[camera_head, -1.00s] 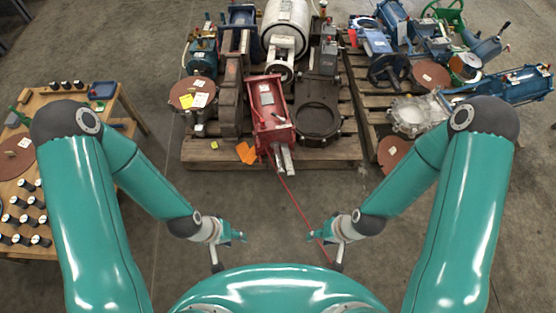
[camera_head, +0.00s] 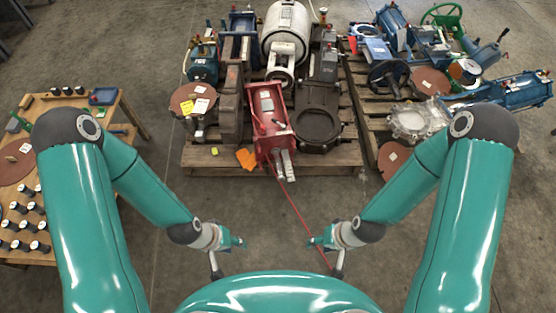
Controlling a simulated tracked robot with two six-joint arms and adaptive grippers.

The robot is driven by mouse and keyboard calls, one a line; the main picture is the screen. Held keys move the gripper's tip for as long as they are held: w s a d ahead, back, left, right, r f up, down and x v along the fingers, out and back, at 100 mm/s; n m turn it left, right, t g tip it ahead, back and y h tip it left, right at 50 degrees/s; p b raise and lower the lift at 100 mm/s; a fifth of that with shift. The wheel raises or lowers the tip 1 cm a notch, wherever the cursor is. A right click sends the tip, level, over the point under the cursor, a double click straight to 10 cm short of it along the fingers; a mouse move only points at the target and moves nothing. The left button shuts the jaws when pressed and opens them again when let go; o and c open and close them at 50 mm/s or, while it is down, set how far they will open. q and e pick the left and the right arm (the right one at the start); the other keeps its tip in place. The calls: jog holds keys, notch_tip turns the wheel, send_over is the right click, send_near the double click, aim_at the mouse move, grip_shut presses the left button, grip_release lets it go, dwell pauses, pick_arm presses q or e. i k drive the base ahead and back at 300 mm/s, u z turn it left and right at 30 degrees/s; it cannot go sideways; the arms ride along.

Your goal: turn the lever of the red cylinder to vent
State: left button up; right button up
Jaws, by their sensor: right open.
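The red cylinder (camera_head: 268,115) lies on the left pallet at its front edge, with a pale tag on top and light metal rods at its near end. Its lever is too small to make out. A thin red line runs from its near end along the floor towards my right gripper. My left gripper (camera_head: 239,243) is over the floor in front of the pallet, well short of the cylinder; its fingers are too small to judge. My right gripper (camera_head: 314,242) is open and empty, also over the floor and apart from the cylinder.
The left pallet (camera_head: 215,158) also carries a white cylinder (camera_head: 285,25), a dark flanged valve (camera_head: 318,118) and orange cloths (camera_head: 246,158). The right pallet holds blue cylinders and a green handwheel (camera_head: 443,14). A wooden table (camera_head: 70,108) stands at left.

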aim_at(283, 126)
jog(key=u, duration=0.05)
jog(key=i, duration=1.25)
jog(key=z, duration=0.05)
